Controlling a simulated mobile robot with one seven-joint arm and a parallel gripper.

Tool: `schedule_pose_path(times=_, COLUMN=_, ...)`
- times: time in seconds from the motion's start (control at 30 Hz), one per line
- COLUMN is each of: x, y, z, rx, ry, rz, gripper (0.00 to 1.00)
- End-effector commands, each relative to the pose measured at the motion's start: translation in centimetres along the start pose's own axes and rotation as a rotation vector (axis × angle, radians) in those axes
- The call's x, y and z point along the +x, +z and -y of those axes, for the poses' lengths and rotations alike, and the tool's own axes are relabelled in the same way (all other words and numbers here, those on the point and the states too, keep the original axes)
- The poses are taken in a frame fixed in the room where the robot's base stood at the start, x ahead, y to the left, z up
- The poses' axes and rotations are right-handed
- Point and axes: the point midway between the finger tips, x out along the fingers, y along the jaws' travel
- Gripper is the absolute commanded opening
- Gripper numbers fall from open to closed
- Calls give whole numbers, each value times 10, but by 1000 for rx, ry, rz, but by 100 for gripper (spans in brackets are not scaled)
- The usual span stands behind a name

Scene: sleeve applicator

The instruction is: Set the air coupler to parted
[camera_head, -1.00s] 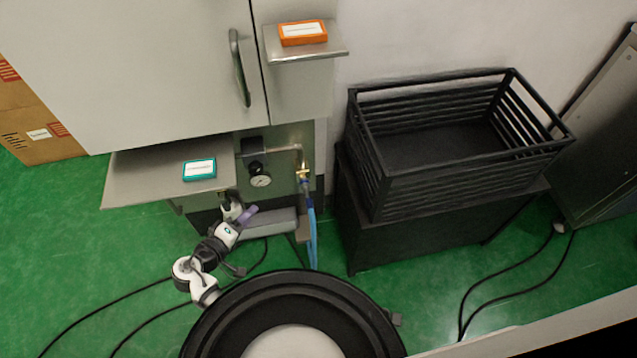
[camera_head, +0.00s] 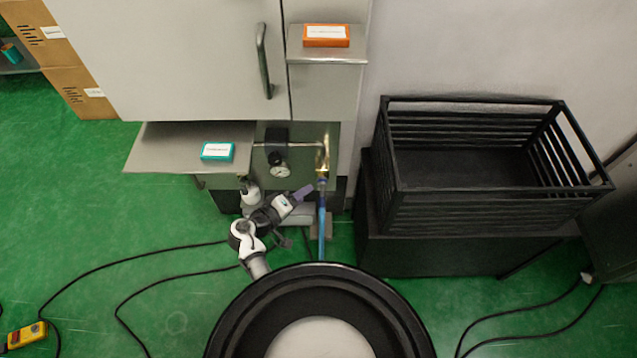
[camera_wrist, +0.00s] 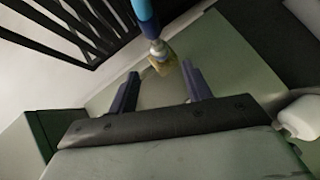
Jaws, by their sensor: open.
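The air coupler (camera_head: 322,182) joins a blue hose (camera_head: 322,225) to a brass fitting (camera_head: 323,160) at the end of a metal pipe on the machine front. In the wrist view the coupler (camera_wrist: 158,50) shows as a metal collar at the hose end, against the brass part. Whether it is joined or parted is too small to tell. My gripper (camera_head: 307,191) is just left of the coupler and hose in the head view. In the wrist view my gripper (camera_wrist: 162,84) has its two fingers spread, with nothing between them; the coupler appears beyond the fingertips, lined up with the gap.
A pressure gauge (camera_head: 280,172) and black regulator sit left of the fitting. A metal shelf (camera_head: 165,150) holds a teal box (camera_head: 217,151). A black slatted crate (camera_head: 480,195) on a black stand is to the right. Cables cross the green floor.

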Motion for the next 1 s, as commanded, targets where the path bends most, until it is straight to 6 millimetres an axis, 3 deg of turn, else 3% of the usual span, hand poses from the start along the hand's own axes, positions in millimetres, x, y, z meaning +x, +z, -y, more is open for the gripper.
schedule_pose_path(times=0.1, x=27, y=0, z=-2, rx=-1, ry=1, rz=4, gripper=49)
schedule_pose_path(times=0.33, x=64, y=0, z=-1, rx=0, ry=2, rz=2, gripper=49)
schedule_pose_path(times=0.5, x=77, y=0, z=0, rx=-1, ry=1, rz=-1, gripper=49)
schedule_pose_path(times=0.8, x=79, y=0, z=0, rx=0, ry=0, rz=-1, gripper=49)
schedule_pose_path(times=1.0, x=79, y=0, z=0, rx=0, ry=0, rz=-1, gripper=24)
